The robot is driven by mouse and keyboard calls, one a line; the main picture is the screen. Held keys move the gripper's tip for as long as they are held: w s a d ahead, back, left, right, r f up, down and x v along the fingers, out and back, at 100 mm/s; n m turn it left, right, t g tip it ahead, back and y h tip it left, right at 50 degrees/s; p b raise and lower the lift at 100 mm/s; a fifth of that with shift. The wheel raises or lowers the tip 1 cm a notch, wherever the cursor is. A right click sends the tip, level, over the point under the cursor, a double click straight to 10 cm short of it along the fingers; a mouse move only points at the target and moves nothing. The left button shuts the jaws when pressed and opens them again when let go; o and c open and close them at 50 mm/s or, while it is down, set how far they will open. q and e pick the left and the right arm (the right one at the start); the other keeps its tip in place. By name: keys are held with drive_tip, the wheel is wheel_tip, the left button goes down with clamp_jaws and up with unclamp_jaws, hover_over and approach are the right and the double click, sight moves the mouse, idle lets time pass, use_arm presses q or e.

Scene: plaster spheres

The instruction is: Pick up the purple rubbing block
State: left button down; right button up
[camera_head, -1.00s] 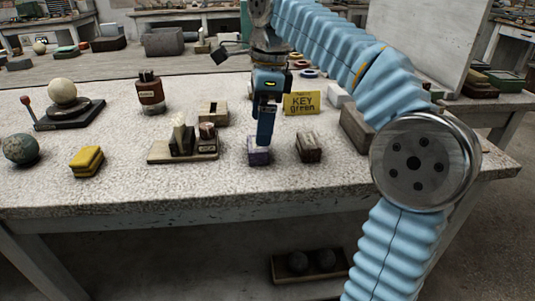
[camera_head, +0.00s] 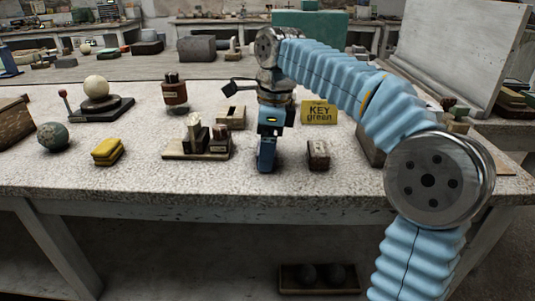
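My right gripper (camera_head: 267,166) points down over the near part of the table, between the slab of small blocks and a dark brown block (camera_head: 318,156). Its blue fingers are seen edge-on, so their opening does not show. I cannot make out the purple rubbing block now. The fingers cover the spot where it stood earlier, so I cannot tell whether it is between them or behind them. My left gripper is not in view.
A slab with small blocks (camera_head: 172,156) stands close left of the gripper. A yellow block (camera_head: 107,152) and a grey-green sphere (camera_head: 53,136) are further left. A yellow "KEY green" card (camera_head: 319,112) stands behind. The table's front edge is clear.

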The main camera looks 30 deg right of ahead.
drive_tip(key=c, duration=0.4)
drive_tip(key=shift+r, duration=0.1)
drive_tip(key=shift+r, duration=0.25)
wheel_tip(320, 180, up, 3)
drive_tip(key=shift+f+p, duration=0.15)
drive_tip(key=shift+p, duration=0.35)
drive_tip(key=s+a+r, duration=0.9)
drive_tip(key=s, duration=0.2)
drive_tip(key=shift+r, duration=0.35)
drive_tip(key=shift+d, duration=0.1)
